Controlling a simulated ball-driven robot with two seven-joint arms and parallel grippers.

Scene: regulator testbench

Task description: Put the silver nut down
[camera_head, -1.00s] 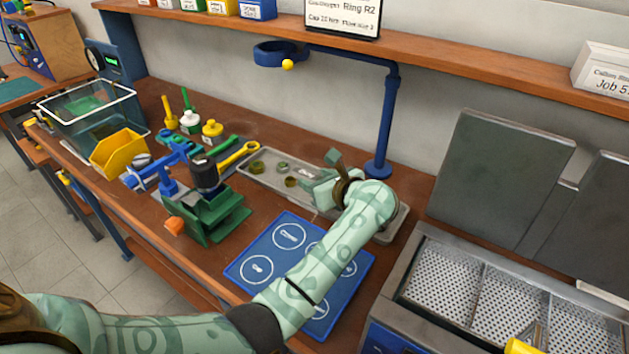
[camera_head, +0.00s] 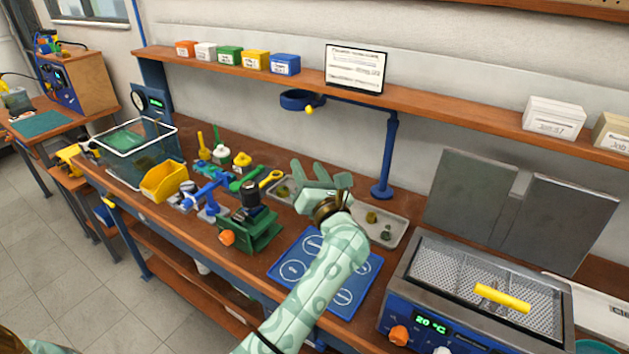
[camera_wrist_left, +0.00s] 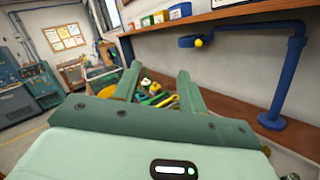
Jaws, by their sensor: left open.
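My left gripper (camera_head: 312,172) is above the back of the metal parts tray (camera_head: 398,222), fingers raised and apart. In the left wrist view its two fingers (camera_wrist_left: 160,80) are spread, with nothing between them. I cannot pick out the silver nut with certainty. A small grey-green piece (camera_head: 386,233) and a brass-coloured piece (camera_head: 371,217) lie in the right part of the tray, and an olive piece (camera_head: 283,190) at its left end. My gripper and forearm hide the tray's middle. My right gripper is out of view.
A blue mat with white circles (camera_head: 291,268) lies in front of the tray. A green vise (camera_head: 262,232) stands left of it, and a blue stand (camera_head: 383,160) rises behind. A heated bath with a yellow handle (camera_head: 502,298) is at right.

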